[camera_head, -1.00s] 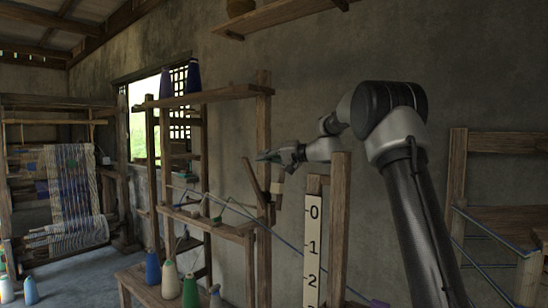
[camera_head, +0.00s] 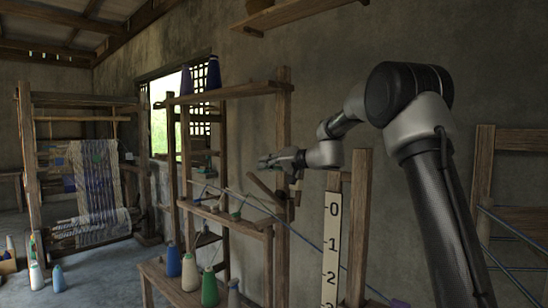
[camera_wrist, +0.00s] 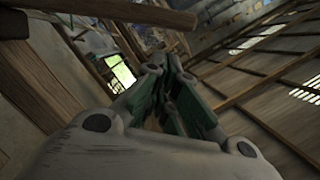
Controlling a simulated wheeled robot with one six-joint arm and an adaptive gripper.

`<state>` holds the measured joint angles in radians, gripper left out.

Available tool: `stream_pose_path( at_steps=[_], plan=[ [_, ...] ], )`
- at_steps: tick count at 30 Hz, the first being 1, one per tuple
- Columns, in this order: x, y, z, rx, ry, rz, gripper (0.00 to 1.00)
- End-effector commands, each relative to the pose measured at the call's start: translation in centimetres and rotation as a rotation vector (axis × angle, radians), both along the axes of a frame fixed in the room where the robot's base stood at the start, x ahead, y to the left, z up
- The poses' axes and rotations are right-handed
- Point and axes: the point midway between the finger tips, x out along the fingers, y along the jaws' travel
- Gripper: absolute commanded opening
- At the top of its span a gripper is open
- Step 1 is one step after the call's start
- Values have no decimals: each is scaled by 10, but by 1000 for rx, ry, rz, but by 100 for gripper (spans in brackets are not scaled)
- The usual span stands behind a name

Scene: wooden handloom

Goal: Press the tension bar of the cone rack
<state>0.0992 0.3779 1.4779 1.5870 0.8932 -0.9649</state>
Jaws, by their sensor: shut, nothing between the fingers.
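The cone rack (camera_head: 283,120) is a wooden frame with shelves and yarn cones in the middle of the head view. A short slanted wooden bar (camera_head: 264,188), which looks like the tension bar, sticks out left from its right post and tilts up to the left. My gripper (camera_head: 264,163) is shut and empty, just above this bar in the picture. I cannot tell whether they touch. In the wrist view, the green-padded fingers (camera_wrist: 170,90) show close together. A wooden beam (camera_wrist: 110,12) lies at the upper left there, its identity unclear.
Yarn strands run across the rack. Several cones, including a green one (camera_head: 210,288), stand on its low shelf. A numbered ruler post (camera_head: 331,250) and a wooden post (camera_head: 358,220) stand right of it, near my arm. A loom (camera_head: 85,100) stands far left.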

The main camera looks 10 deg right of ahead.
Motion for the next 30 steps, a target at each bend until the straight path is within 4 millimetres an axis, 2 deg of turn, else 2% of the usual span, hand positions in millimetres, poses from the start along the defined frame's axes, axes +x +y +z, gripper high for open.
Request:
stream_pose_path(
  at_steps=[5, 17, 22, 30],
  plan=[
    [-9, 12, -11, -1, 0, -1, 0],
    [-11, 10, -11, 0, 1, -2, 0],
    [-24, -6, -7, 0, 0, -4, 0],
    [-64, -47, 2, 0, 0, -4, 0]
  ],
)
